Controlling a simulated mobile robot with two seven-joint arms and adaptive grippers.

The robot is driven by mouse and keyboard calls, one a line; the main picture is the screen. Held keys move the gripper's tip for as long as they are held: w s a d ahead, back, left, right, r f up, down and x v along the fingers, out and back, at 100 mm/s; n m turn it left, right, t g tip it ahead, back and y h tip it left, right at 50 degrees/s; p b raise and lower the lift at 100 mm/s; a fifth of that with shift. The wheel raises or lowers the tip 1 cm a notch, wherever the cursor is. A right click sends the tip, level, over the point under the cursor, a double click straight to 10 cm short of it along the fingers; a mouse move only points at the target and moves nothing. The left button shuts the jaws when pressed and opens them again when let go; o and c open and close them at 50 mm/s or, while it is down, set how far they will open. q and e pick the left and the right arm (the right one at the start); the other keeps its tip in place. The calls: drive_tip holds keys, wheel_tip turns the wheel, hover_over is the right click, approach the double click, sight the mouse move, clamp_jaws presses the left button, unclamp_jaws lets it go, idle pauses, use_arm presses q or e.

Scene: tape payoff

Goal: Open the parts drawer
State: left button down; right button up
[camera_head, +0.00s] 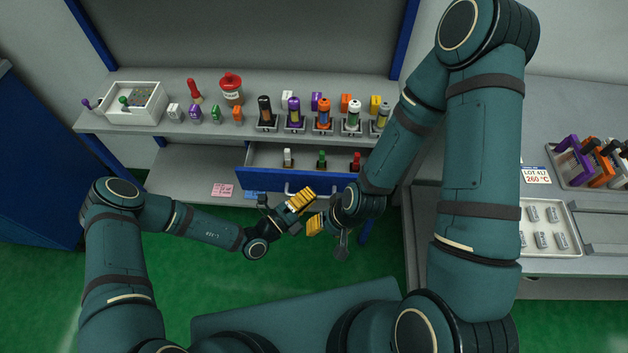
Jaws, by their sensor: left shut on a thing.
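The parts drawer (262,180) has a blue front and sits under the shelf. It is pulled partly out, and its grey inside shows. A white-topped, a green and a red item stand in it. Its pale handle (287,189) is on the front, partly hidden by my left gripper. My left gripper (301,199), with yellow finger pads, is shut on the handle. My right gripper (316,224) hangs just right of and below the left one, in front of the drawer. Its fingers are seen at an angle, and whether they are open is unclear.
My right arm hides the shelf's right end. At right are a tray of grey parts (542,228) and a rack of coloured tools (590,165). Green floor is clear below.

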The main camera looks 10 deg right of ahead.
use_arm(q)
drive_tip(key=s+a+p, duration=0.1)
drive_tip(key=s+p, duration=0.1)
drive_tip(key=s, duration=0.5)
drive_tip(key=shift+a, duration=0.35)
drive_tip(key=c, duration=1)
unclamp_jaws()
drive_tip(key=v, duration=1.2)
drive_tip(key=shift+r, duration=0.15)
